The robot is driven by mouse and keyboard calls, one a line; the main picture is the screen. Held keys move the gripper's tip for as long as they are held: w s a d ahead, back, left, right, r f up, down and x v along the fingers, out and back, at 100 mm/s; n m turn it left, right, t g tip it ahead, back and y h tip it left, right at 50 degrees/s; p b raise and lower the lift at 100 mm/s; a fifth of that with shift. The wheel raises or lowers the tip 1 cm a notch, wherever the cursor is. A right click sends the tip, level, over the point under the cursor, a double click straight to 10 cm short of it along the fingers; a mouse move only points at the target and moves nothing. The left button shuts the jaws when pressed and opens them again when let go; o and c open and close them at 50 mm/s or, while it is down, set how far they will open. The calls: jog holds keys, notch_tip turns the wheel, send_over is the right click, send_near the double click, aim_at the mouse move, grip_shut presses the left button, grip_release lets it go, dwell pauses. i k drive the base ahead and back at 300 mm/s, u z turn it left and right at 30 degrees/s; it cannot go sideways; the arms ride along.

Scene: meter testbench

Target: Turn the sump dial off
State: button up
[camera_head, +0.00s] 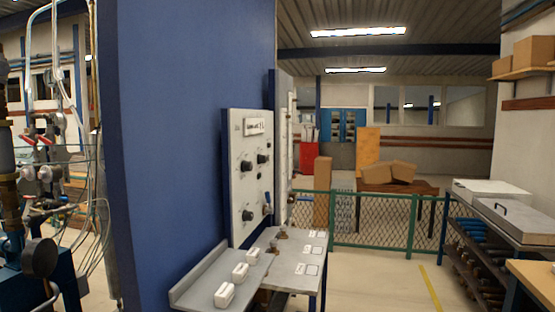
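A white panel (239,186) stands upright against a blue wall, seen at a slant. It carries several dark round dials, among them an upper left dial (246,167), an upper right dial (263,158) and a lower left dial (247,215). A lever-like part (267,210) sits at the panel's lower right. A label (254,127) is at the top. The lettering is too small to tell which dial is the sump dial, and the dial settings cannot be read. My gripper is not in view.
A grey bench (246,274) below the panel holds white boxes (225,294) and small plates. The blue wall (180,150) fills the left middle. A green mesh fence (372,221) stands behind. A shelving rack (470,250) is at right. Floor between bench and rack is clear.

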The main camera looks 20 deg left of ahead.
aim_at(261, 158)
jog(key=i, duration=3.15)
jog(key=u, duration=3.15)
